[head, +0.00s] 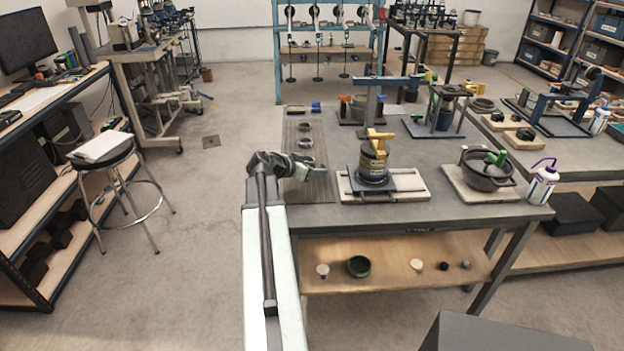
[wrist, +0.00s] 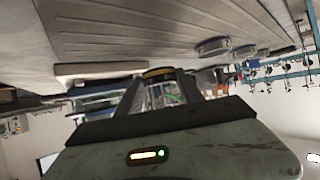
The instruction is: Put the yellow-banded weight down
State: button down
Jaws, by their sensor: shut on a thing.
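My gripper (head: 302,172) is low over the grooved dark mat (head: 318,188) at the left end of the bench. In the wrist view, which is upside down, my gripper (wrist: 160,95) is shut on the yellow-banded weight (wrist: 158,74). The weight is a short metal cylinder with a yellow band at its edge, partly hidden between the fingers. I cannot tell whether it touches the mat. In the head view my gripper mostly hides it.
Metal weights (head: 305,142) stand behind my gripper on the mat; they also show in the wrist view (wrist: 213,46). The mat's front part looks clear.

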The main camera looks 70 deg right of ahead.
aim_at(314, 182)
notch_tip(314, 182, down, 4)
jog(key=shift+w+r+b, duration=0.15)
jog(key=shift+r+b, duration=0.1)
jog(key=shift+b, duration=0.75)
jog(key=shift+r, duration=0.25)
jog(key=shift+f, duration=0.25)
jog(key=c, duration=0.7)
grip_release()
jog(key=shift+r, duration=0.1)
jog(key=shift+c, duration=0.2)
jog(key=shift+r, duration=0.1)
jog(key=p+v, duration=0.6)
jog(key=v, duration=0.5)
jog(key=shift+a+r, duration=0.2)
jog(key=shift+r, duration=0.05)
jog(key=shift+w+a, duration=0.15)
jog(key=shift+a, duration=0.15)
